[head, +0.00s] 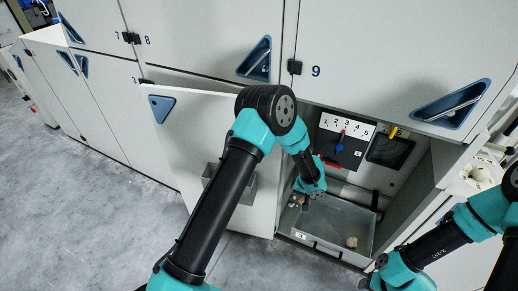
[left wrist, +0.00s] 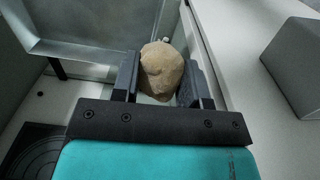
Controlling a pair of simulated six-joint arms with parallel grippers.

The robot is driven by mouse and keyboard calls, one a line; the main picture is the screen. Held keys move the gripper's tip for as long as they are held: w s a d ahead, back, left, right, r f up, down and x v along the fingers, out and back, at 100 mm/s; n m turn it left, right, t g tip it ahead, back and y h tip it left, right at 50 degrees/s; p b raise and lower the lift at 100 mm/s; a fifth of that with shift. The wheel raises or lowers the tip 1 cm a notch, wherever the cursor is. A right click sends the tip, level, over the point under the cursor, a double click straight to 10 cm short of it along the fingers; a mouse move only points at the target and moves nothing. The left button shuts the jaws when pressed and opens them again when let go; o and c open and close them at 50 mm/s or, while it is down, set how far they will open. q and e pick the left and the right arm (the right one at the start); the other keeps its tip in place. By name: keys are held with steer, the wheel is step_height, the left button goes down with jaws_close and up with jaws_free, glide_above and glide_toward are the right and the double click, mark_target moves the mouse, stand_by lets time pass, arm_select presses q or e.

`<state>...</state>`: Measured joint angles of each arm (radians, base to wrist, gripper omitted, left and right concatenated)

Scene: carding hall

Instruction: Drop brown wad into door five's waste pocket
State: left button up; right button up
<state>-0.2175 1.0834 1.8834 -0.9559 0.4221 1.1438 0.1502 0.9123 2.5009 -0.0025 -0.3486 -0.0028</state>
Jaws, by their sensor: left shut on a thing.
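My left gripper (head: 298,199) reaches into the open compartment in the head view. In the left wrist view the gripper (left wrist: 158,78) is shut on a rounded brown wad (left wrist: 161,70), one finger on each side. The wad is hard to make out in the head view. The open white door (head: 192,140) carries a grey box-like waste pocket (head: 240,191) on its inner face, partly hidden behind my left arm. The pocket (left wrist: 298,62) also shows at the right of the left wrist view, apart from the wad. The door's number is not readable. My right gripper is out of frame.
A grey tray (head: 330,252) in the compartment holds a small beige lump (head: 352,242). Closed doors surround the opening. The floor at left is clear.

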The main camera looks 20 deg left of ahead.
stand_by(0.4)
arm_select(q)
steer(key=s+a+r+n, duration=0.2)
steer(key=a+r+n, duration=0.1)
steer(key=a+r, duration=0.4)
steer(key=s+a+r+n, duration=0.2)
steer(key=a+r, duration=0.5)
steer(key=r, duration=0.5)
steer(key=shift+r+n, duration=0.35)
steer(key=shift+n, duration=0.05)
